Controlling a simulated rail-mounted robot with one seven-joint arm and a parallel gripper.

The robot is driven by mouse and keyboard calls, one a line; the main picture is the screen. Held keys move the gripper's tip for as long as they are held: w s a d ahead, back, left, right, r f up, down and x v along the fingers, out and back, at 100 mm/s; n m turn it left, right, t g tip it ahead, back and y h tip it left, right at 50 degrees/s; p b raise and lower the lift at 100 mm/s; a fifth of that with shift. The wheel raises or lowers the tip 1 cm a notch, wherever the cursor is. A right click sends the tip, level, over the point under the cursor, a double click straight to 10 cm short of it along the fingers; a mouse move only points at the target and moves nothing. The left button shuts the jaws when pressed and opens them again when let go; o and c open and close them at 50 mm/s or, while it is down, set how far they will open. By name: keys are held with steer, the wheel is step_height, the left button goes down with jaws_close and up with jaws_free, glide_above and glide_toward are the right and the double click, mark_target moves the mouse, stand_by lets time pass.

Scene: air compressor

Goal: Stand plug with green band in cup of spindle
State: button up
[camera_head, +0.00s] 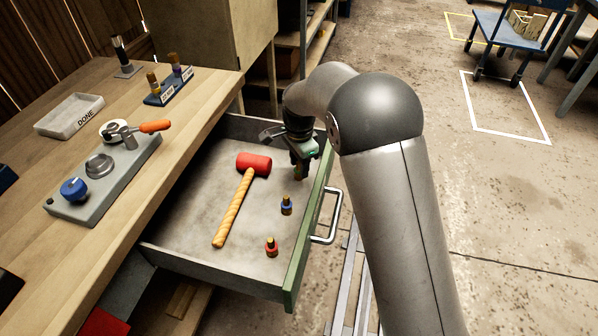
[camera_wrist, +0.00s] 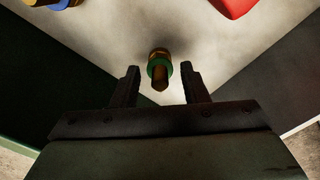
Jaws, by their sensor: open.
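The plug with the green band (camera_wrist: 159,66) stands in the open drawer, brass-coloured with a green ring. In the wrist view it shows between and just beyond my fingertips. My gripper (camera_wrist: 159,75) is open, one finger on each side of the plug, with a visible gap on both sides. In the head view my gripper (camera_head: 300,168) is low over the drawer's far right corner and largely hides this plug. On the bench, a grey fixture (camera_head: 75,207) carries a round silver part (camera_head: 99,165); I cannot tell whether this is the spindle's cup.
The drawer (camera_head: 195,215) also holds a red mallet (camera_head: 247,185), a blue-banded plug (camera_head: 286,206) and a red-banded plug (camera_head: 271,248). The bench has a blue rack (camera_head: 168,90) with plugs, a DONE tray (camera_head: 69,115), an orange-handled part (camera_head: 155,126) and a blue knob (camera_head: 74,188).

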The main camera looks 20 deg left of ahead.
jaws_close()
steer(key=shift+r, duration=0.1)
